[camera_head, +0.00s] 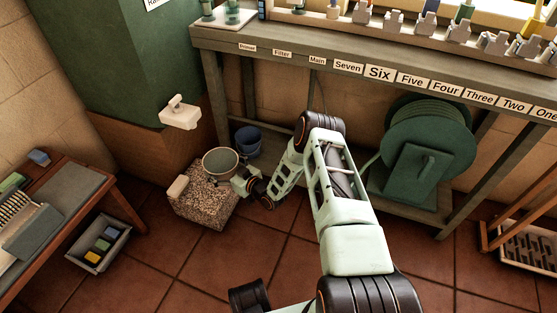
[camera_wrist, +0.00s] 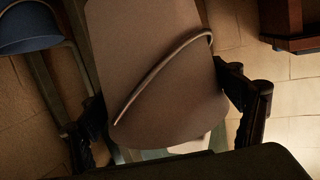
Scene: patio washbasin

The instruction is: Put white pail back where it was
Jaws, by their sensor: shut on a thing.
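The white pail (camera_head: 221,164) shows pale with an open top in the head view, at or just above the speckled stone block (camera_head: 203,203). I cannot tell whether its base touches the block. My gripper (camera_head: 240,180) reaches it from the right and is shut on it. In the wrist view the pail (camera_wrist: 150,75) fills the middle, shaded grey-brown, with its wire handle across its side. The black fingers of my gripper (camera_wrist: 172,115) lie on either side of it. The pail's base is hidden in the head view.
A blue pail (camera_head: 248,142) stands just behind, also in the wrist view (camera_wrist: 28,28). A white block (camera_head: 178,188) is at the stone's left edge. A white tap-like fixture (camera_head: 180,112) juts out above. The bench (camera_head: 230,40) and green hose reel (camera_head: 425,150) are right.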

